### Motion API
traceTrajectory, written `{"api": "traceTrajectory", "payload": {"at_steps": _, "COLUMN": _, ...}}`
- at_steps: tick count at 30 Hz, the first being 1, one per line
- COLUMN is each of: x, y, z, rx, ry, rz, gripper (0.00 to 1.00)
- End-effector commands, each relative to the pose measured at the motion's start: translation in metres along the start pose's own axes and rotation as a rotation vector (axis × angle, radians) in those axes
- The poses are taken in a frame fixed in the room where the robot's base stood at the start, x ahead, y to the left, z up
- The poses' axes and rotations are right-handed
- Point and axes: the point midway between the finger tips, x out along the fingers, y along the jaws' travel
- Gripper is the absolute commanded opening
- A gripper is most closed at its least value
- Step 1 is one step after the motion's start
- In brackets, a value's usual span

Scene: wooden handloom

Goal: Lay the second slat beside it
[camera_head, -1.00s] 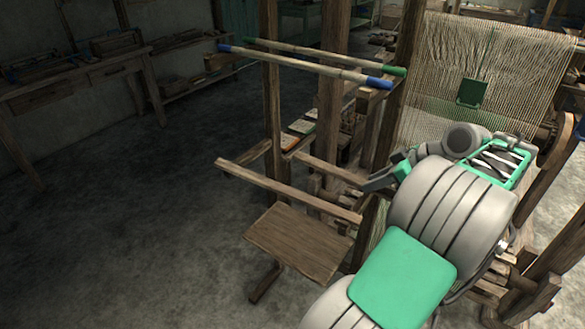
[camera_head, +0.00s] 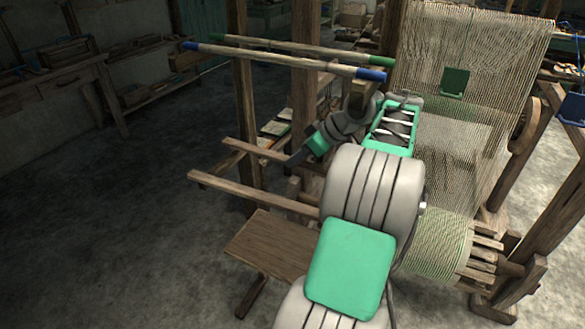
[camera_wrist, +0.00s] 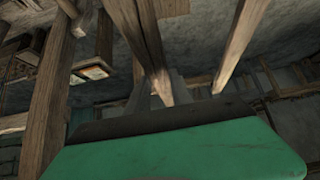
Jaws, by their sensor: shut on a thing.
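My gripper (camera_head: 297,158) is shut on a brown wooden slat (camera_head: 256,151), holding it near its right end. This slat runs out to the left across the loom's left post. In the wrist view the slat (camera_wrist: 143,35) runs away from between the fingers (camera_wrist: 162,93). Another similar slat (camera_head: 245,190) lies nearer the camera, roughly parallel to the held one, with a gap between them. I cannot tell whether the held slat touches anything beneath it. My arm hides the area to the right of the near slat's end.
A brown bench board (camera_head: 272,247) is below the near slat. Two poles, one blue-ended (camera_head: 285,61) and one green-ended (camera_head: 300,48), lie across the loom above my gripper. A wooden post (camera_head: 243,100) stands at left; the woven warp (camera_head: 470,60) is at right. Floor at left is clear.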

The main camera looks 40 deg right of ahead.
Motion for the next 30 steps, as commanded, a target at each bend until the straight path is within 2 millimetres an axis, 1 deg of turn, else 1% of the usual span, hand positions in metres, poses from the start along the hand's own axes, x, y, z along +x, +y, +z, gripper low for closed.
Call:
{"api": "traceTrajectory", "payload": {"at_steps": 1, "x": 0.005, "y": 0.0, "z": -0.006, "rx": -0.002, "ry": 0.0, "rz": -0.001, "gripper": 0.0}}
{"api": "traceTrajectory", "payload": {"at_steps": 3, "x": 0.011, "y": -0.001, "z": -0.008, "rx": 0.0, "ry": 0.0, "rz": -0.001, "gripper": 0.0}}
{"api": "traceTrajectory", "payload": {"at_steps": 5, "x": 0.017, "y": -0.001, "z": -0.004, "rx": 0.001, "ry": 0.001, "rz": -0.002, "gripper": 0.0}}
{"api": "traceTrajectory", "payload": {"at_steps": 9, "x": 0.034, "y": -0.001, "z": 0.013, "rx": 0.001, "ry": 0.0, "rz": -0.002, "gripper": 0.0}}
{"api": "traceTrajectory", "payload": {"at_steps": 19, "x": 0.037, "y": -0.001, "z": 0.016, "rx": 0.001, "ry": 0.0, "rz": 0.0, "gripper": 0.0}}
{"api": "traceTrajectory", "payload": {"at_steps": 20, "x": 0.037, "y": -0.001, "z": 0.016, "rx": 0.001, "ry": 0.0, "rz": 0.0, "gripper": 0.27}}
{"api": "traceTrajectory", "payload": {"at_steps": 27, "x": 0.036, "y": -0.001, "z": 0.015, "rx": 0.0, "ry": 0.0, "rz": 0.0, "gripper": 0.47}}
{"api": "traceTrajectory", "payload": {"at_steps": 30, "x": 0.036, "y": -0.001, "z": 0.015, "rx": 0.0, "ry": 0.0, "rz": 0.0, "gripper": 0.48}}
